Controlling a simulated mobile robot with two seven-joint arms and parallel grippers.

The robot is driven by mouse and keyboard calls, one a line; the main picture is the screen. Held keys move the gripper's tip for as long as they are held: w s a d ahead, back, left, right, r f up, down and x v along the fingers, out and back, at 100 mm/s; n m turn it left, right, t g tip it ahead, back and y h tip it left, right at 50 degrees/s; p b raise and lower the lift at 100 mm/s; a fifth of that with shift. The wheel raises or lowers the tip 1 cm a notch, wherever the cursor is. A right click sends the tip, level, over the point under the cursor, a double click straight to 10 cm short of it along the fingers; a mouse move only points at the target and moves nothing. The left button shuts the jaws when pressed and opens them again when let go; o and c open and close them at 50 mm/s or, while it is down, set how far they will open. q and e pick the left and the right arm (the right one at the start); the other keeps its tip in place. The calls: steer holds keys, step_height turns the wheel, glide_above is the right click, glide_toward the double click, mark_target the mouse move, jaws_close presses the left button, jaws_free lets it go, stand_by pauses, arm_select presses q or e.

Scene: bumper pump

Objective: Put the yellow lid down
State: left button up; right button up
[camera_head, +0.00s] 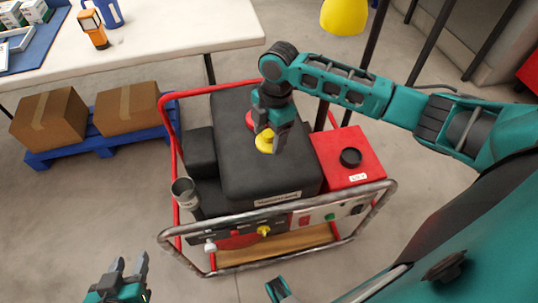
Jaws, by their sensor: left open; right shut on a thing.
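The yellow lid (266,143) is at the fingertips of my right gripper (272,136), over the black top (232,168) of the red-framed machine. The gripper is shut on the lid and partly hides it. I cannot tell whether the lid touches the top. A red round piece (250,121) shows just behind the gripper, mostly hidden. An open grey cylindrical neck (184,191) stands at the machine's front left corner. My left gripper (130,266) is open and empty at the bottom left, in front of the machine and apart from it.
A red tank with a black cap (350,157) is on the machine's right side. A metal bar (290,220) runs along its front. Two cardboard boxes (48,120) sit on a blue pallet (85,150) at left. A white table (170,30) is behind. A yellow rounded object (344,14) shows at the top.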

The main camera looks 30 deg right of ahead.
mark_target(269, 144)
step_height(269, 144, down, 4)
steer(key=shift+b, duration=0.3)
step_height(269, 144, down, 4)
steer(key=shift+r+b, duration=0.25)
steer(key=shift+b, duration=0.3)
steer(key=shift+f, duration=0.15)
arm_select(q)
steer(key=shift+w+d, duration=0.5)
arm_select(e)
steer(key=o, duration=1)
arm_select(q)
steer(key=shift+s+f, duration=0.15)
steer(key=shift+f, duration=0.1)
